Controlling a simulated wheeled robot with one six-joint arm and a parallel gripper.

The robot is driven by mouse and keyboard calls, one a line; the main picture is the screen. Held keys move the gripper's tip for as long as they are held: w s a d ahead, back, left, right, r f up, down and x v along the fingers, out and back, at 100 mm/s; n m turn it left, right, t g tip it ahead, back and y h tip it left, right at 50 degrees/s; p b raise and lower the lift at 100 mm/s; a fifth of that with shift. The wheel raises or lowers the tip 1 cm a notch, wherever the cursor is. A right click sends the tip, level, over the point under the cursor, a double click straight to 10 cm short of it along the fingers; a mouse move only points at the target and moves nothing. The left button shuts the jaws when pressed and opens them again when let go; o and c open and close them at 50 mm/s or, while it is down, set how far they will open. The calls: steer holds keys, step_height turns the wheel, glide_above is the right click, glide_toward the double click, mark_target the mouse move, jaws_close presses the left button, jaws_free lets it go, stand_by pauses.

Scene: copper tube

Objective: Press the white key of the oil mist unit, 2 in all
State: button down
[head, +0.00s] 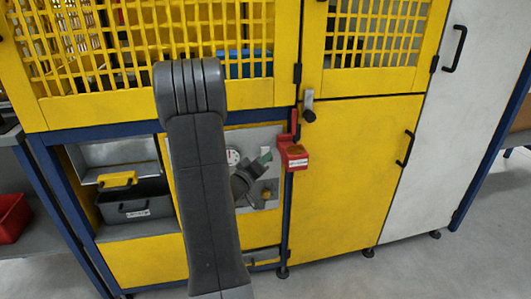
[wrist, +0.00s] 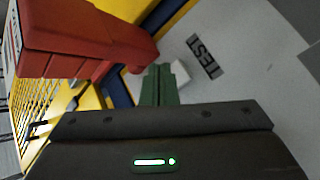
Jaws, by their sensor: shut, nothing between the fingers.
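The grey panel of the oil mist unit (head: 262,135) is set in the yellow machine front, partly hidden by my arm. My gripper (head: 266,154) is in front of this panel, its green fingers closed together. In the wrist view the shut green fingertips (wrist: 158,70) point at the grey panel. The white key (wrist: 181,73) shows just right of the fingertips, partly hidden by them. I cannot tell whether they touch it. A label reading TEST (wrist: 203,57) is on the panel beside the key. The key cannot be made out in the head view.
A red box (head: 293,153) sticks out from the blue post right of the panel; it looms close left of my fingers in the wrist view (wrist: 80,42). A door handle (head: 309,106) is above it. A dark bin (head: 135,207) stands in the left compartment. A round gauge (head: 233,157) is on the panel.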

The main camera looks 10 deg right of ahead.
steer(key=shift+w, duration=0.1)
stand_by(0.3)
steer(key=shift+w, duration=0.3)
steer(key=shift+w+p, duration=0.3)
steer(key=shift+w, duration=0.1)
stand_by(0.6)
steer(key=shift+s, duration=0.8)
steer(key=shift+s+b, duration=0.4)
steer(key=shift+s, duration=2.1)
steer(key=shift+d, duration=0.1)
stand_by(0.7)
